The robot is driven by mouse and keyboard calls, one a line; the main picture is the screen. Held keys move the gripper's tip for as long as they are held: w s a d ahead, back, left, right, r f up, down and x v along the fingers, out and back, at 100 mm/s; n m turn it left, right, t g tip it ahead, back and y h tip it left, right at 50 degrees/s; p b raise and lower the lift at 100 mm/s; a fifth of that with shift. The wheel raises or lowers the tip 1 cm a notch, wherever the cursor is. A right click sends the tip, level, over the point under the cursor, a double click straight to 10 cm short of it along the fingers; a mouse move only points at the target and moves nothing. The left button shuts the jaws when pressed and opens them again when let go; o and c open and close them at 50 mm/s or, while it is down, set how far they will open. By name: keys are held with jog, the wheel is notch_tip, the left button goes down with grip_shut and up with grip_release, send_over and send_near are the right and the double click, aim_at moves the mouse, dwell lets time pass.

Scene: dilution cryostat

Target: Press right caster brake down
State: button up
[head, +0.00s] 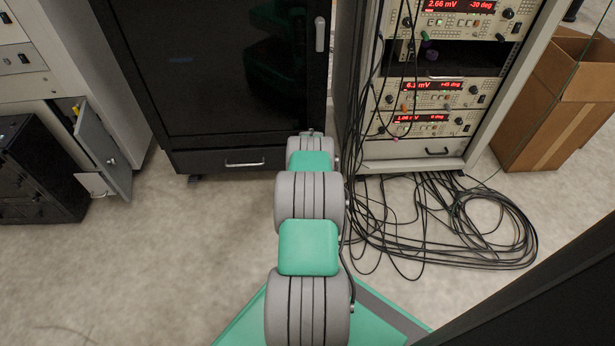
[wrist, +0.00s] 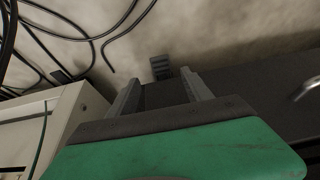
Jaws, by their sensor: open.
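In the wrist view, a small dark ribbed pedal (wrist: 160,67), apparently the right caster brake, sticks out over the floor from under the black cabinet (wrist: 250,95). My gripper (wrist: 160,88) is open, its two grey fingers apart with the pedal seen just beyond and between their tips. No contact shows, and nothing is held. I cannot tell the pedal's tilt. In the head view, the black cabinet (head: 225,70) stands ahead; my arm hides its lower right corner and the gripper. A small dark foot (head: 195,178) shows under its left corner.
An instrument rack (head: 425,165) stands right of the cabinet, with loose black cables (head: 450,225) piled on the floor before it. A cardboard box (head: 550,105) is farther right. An open grey door (head: 103,150) and a black drawer unit (head: 35,170) stand left. Floor (head: 180,250) is clear left of my arm.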

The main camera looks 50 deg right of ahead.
jog(key=b+x, duration=0.4)
jog(key=x, duration=0.2)
jog(key=shift+f, duration=0.4)
jog(key=shift+w+d+f, duration=0.15)
jog(key=shift+w+f, duration=0.05)
jog(key=shift+r, duration=0.1)
